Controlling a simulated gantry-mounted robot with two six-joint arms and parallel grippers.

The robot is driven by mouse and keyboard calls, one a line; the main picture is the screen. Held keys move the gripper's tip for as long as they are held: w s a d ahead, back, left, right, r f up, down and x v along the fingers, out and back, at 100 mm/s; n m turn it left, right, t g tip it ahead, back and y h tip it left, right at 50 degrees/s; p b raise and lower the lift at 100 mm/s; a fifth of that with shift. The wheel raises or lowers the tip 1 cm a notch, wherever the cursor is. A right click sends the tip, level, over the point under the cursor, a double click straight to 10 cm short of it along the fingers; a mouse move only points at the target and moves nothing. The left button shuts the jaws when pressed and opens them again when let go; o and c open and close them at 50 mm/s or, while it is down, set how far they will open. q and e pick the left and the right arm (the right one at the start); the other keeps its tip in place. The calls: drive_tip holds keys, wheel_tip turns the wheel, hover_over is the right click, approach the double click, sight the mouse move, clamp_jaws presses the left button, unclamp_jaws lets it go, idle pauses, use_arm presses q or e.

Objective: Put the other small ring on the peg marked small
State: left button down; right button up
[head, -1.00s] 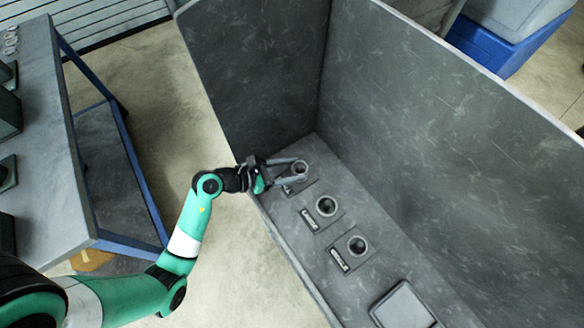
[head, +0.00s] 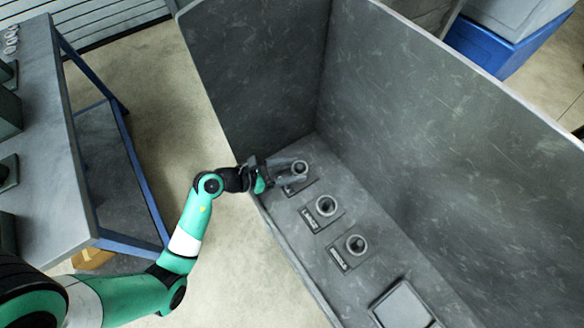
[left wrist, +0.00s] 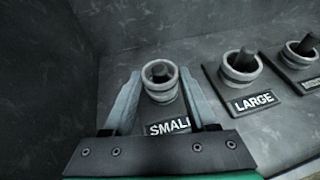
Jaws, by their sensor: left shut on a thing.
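The peg marked small (left wrist: 159,72) stands on its labelled plate in the left wrist view, with grey rings stacked around it. My left gripper (head: 288,172) is at this peg, at the far end of the row in the head view. In the left wrist view the left gripper's fingers (left wrist: 160,95) sit on either side of the ring stack. They are shut on the small ring (left wrist: 160,75), which is around the peg. I cannot tell exactly how many rings are stacked there. My right gripper is not in view.
The peg marked large (left wrist: 243,62) and a third peg (head: 356,244) stand in the same row, each with grey rings around it. Tall grey walls (head: 400,120) close the back and left side. A square grey block (head: 402,308) lies at the near end.

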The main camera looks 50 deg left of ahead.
use_arm(q)
drive_tip(key=shift+f, duration=0.45)
drive_tip(key=shift+c, duration=2.4)
unclamp_jaws()
drive_tip(key=p+v, duration=0.1)
drive_tip(key=v, duration=0.2)
drive_tip(key=shift+r+p, duration=0.1)
drive_tip(key=shift+p, duration=0.3)
drive_tip(key=shift+p+v, duration=1.5)
drive_tip(key=shift+v, duration=1.25)
drive_tip(key=shift+p+v, duration=0.5)
drive_tip(key=shift+v, duration=0.75)
